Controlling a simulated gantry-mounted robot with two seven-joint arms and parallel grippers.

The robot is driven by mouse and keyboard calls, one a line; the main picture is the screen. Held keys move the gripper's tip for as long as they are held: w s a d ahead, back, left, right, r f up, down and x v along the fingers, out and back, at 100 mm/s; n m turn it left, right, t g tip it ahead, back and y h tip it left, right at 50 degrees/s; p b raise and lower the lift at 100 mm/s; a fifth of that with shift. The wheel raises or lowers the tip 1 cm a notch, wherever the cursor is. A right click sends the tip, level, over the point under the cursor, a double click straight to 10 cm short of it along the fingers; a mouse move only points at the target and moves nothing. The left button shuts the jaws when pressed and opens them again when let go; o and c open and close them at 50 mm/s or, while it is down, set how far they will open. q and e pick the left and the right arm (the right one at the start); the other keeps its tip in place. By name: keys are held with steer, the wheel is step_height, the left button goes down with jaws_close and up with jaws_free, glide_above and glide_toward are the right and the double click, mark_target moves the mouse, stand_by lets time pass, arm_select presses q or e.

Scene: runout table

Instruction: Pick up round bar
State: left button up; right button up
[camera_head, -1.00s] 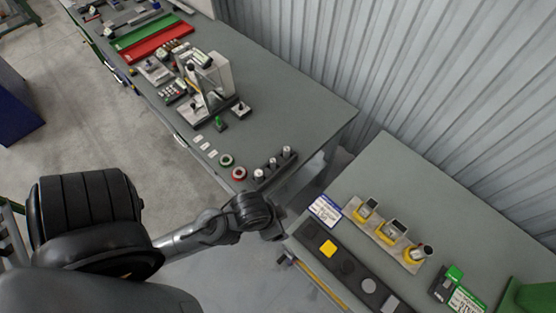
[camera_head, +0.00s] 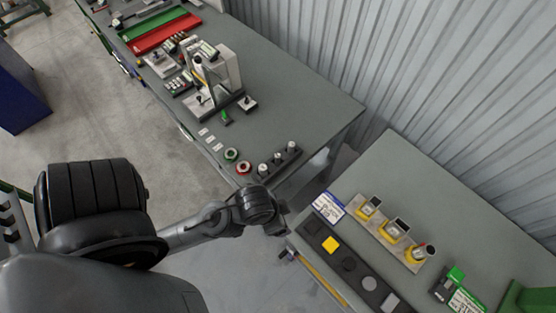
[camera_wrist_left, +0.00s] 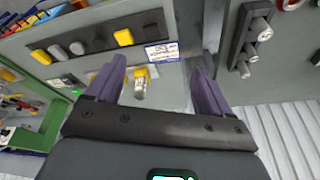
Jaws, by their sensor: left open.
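A short round bar with a grey end (camera_head: 426,250) stands in the nearest of the yellow holders on a pale strip (camera_head: 378,232) on the right-hand table. The other yellow holders hold blocks with dark or grey tops. My left gripper (camera_wrist_left: 160,72) is open and empty in the left wrist view, with a yellow-and-grey piece (camera_wrist_left: 140,84) on the table beyond, between its fingers. In the head view my left arm ends at the gap between the tables; its fingers are hard to make out there. My right gripper is not in view.
A dark strip with coloured pads (camera_head: 347,264) and a white label card (camera_head: 329,207) lie along the right table's near edge. The left table holds a dark rack of grey cylinders (camera_head: 279,161), red and green rings and a press. A corrugated wall stands behind.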

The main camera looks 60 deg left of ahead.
arm_select(q)
steer(key=shift+c, duration=0.2)
steer(key=c, duration=0.4)
steer(key=shift+c, duration=0.2)
steer(key=shift+w, duration=0.1)
